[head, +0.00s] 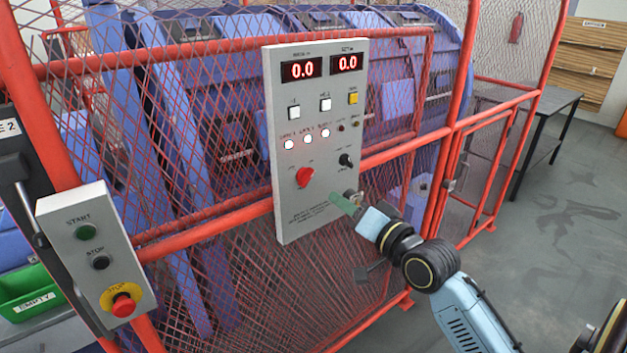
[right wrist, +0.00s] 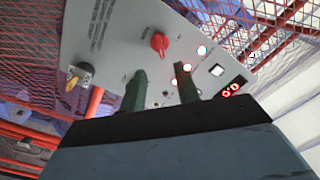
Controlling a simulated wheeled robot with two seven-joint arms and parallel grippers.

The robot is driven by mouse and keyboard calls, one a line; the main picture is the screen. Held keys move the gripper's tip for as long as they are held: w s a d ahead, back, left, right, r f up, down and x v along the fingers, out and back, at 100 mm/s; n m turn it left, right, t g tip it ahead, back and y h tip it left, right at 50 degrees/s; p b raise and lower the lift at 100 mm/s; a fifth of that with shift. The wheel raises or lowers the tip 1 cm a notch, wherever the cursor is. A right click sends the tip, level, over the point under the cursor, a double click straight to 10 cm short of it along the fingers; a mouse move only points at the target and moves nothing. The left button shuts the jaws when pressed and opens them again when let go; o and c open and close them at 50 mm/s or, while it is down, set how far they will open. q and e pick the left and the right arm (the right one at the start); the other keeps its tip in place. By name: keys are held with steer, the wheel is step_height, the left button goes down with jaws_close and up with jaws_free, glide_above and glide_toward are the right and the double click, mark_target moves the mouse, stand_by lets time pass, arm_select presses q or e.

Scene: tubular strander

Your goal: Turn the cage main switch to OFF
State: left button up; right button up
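The red rotary switch (head: 304,177) sits low on the left of the grey control panel (head: 290,215). Its small labels are too blurred to read, so I cannot tell its setting. It also shows in the right wrist view (right wrist: 159,43), beyond my fingertips. My right gripper (head: 345,202) is at the panel's lower right, below and right of the red switch and apart from it. In the right wrist view its two green fingers (right wrist: 160,80) are spread with nothing between them. My left gripper is not in view.
The panel has a black knob (head: 346,160), lit lamps (head: 308,139), buttons and two displays reading 0.0. A start/stop box (head: 90,255) with a red emergency button (head: 123,305) is at left. Red mesh cage fencing (head: 225,220) stands behind the panel. Floor at right is open.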

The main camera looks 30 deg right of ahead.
mark_target(309, 179)
steer(key=w, duration=1)
steer(key=shift+w+a+p, duration=0.3)
steer(key=shift+w+a, duration=0.05)
steer(key=shift+a, duration=0.05)
steer(key=shift+c, duration=0.3)
jaws_close()
